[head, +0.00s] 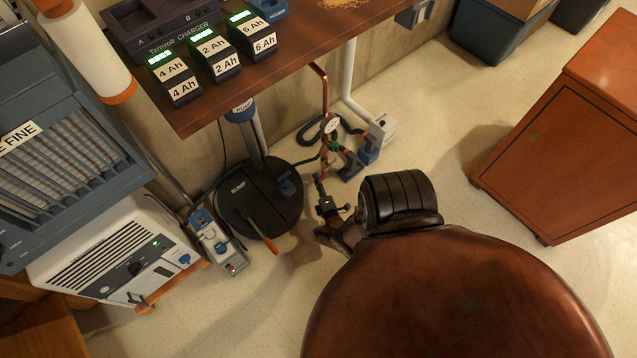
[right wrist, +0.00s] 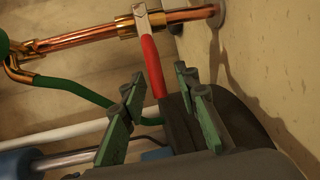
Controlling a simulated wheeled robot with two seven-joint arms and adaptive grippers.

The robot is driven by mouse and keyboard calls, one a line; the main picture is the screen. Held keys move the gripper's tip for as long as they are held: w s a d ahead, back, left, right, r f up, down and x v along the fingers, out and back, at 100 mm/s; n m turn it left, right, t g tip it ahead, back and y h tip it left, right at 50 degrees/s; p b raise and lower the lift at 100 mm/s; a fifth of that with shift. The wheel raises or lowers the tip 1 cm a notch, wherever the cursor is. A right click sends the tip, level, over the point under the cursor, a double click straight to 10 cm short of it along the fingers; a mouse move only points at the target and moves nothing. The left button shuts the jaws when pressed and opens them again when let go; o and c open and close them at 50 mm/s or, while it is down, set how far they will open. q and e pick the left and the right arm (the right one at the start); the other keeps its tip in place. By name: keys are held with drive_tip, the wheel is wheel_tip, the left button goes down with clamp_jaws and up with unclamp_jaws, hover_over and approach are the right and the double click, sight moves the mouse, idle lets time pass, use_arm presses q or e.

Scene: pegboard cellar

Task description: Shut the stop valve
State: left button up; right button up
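The stop valve has a red lever handle (right wrist: 152,65) on a copper pipe (right wrist: 85,40) in the right wrist view. The handle sticks out from the pipe toward my gripper, looking roughly crosswise to the pipe. My right gripper (right wrist: 160,77) is open, with its green-padded fingers on either side of the handle's free end. I see no clear contact. In the head view my right gripper (head: 323,192) is small, just below the pipework, and the valve is hard to make out there. My left gripper is not in view.
A round gauge (head: 331,125) sits on the pipework. A black sump lid (head: 258,200) is left of my gripper. The bench (head: 290,40) with battery chargers overhangs above. A wooden cabinet (head: 570,130) stands at right. In the right wrist view a wall (right wrist: 260,60) is close on the right.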

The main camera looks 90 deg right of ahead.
drive_tip(key=v, duration=0.7)
drive_tip(key=shift+a, duration=0.2)
idle(0.5)
